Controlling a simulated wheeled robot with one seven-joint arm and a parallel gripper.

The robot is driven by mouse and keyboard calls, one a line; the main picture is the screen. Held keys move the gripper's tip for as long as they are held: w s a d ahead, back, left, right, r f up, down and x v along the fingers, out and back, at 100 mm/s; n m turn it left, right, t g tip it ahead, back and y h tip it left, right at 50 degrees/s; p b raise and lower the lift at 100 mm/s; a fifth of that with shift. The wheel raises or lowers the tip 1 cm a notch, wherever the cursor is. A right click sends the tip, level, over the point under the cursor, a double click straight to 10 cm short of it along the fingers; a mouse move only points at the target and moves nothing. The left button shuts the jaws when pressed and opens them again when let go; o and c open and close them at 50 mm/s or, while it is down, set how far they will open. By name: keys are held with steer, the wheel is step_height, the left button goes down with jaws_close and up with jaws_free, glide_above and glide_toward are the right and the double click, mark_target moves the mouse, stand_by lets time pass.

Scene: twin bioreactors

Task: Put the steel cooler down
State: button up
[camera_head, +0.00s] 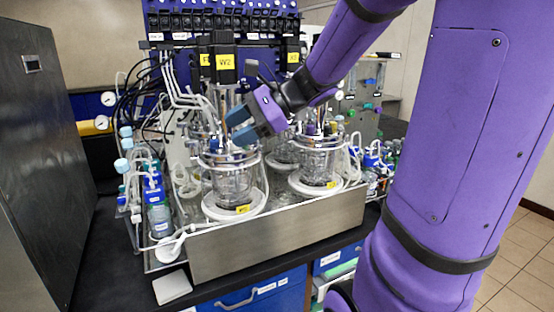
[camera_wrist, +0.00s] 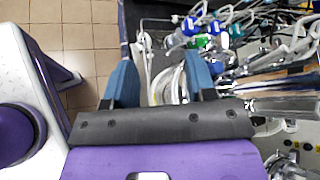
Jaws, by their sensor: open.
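My gripper (camera_head: 238,126) is in front of the upper part of the left glass vessel (camera_head: 222,178) in the head view, its blue fingers pointing left. In the wrist view my gripper (camera_wrist: 160,72) has its two blue fingers spread apart, with nothing clearly held between them. White tubing shows beyond the gap. I cannot surely pick out the steel cooler among the steel fittings and hoses on the vessel lids. My gripper and arm hide part of the fittings there. I cannot tell whether the fingers touch anything.
The vessels stand in a steel-walled tray (camera_head: 280,237) on a black bench. A right glass vessel (camera_head: 316,163) is close by. Bottles (camera_head: 159,220) and hoses crowd the left side. A grey cabinet (camera_head: 38,150) stands at far left. A white pad (camera_head: 172,287) lies at the bench front.

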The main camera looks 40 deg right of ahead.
steer(key=s+a+f+n+h, duration=0.1)
steer(key=s+a+n+h, duration=0.1)
steer(key=s+n+h, duration=0.3)
steer(key=s+a+f+n+g+h, duration=0.1)
steer(key=s+n+h, duration=0.4)
steer(key=s+n, duration=0.6)
steer(key=shift+s+a+n+g, duration=0.15)
steer(key=shift+a+n+g, duration=0.25)
steer(key=shift+n, duration=0.9)
